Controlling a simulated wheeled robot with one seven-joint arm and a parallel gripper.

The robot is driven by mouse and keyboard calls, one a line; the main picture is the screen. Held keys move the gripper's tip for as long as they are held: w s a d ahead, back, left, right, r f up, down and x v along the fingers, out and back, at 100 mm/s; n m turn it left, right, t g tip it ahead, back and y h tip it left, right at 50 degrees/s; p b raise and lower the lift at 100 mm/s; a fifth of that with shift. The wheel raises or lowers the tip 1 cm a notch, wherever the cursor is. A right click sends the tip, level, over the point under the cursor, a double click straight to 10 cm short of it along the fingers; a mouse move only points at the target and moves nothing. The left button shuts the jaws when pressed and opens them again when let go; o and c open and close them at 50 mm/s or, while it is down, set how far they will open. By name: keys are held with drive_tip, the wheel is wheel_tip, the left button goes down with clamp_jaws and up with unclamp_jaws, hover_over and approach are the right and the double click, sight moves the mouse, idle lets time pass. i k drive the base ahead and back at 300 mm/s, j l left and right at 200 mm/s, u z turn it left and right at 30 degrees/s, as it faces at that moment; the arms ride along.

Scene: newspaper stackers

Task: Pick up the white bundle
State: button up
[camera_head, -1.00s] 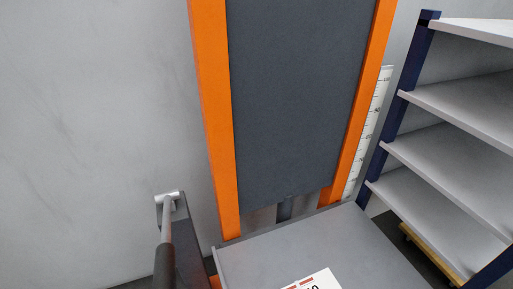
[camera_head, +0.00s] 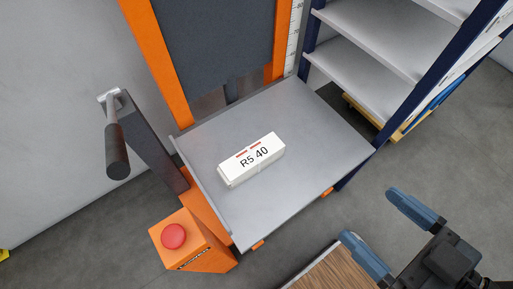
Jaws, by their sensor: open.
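The white bundle (camera_head: 242,170) is a white block marked "R5 40" with small red marks. It lies flat on the grey lift platform (camera_head: 300,113), near its middle. My gripper (camera_head: 378,226) is at the lower right, with two blue fingers spread apart and nothing between them. It is well to the right of the bundle and apart from it, beyond the platform's near right edge.
An orange frame (camera_head: 157,62) stands behind the platform. A lever (camera_head: 116,150) and an orange box with a red button (camera_head: 173,236) are at the left. Shelves (camera_head: 362,76) rise at the right. A wooden surface (camera_head: 335,272) lies below my gripper.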

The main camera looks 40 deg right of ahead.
sight(235, 171)
drive_tip(key=k, duration=0.15)
drive_tip(key=k+l, duration=0.1)
drive_tip(key=l, duration=0.85)
drive_tip(key=k+l, duration=0.15)
drive_tip(key=l, duration=0.35)
drive_tip(key=u, duration=0.05)
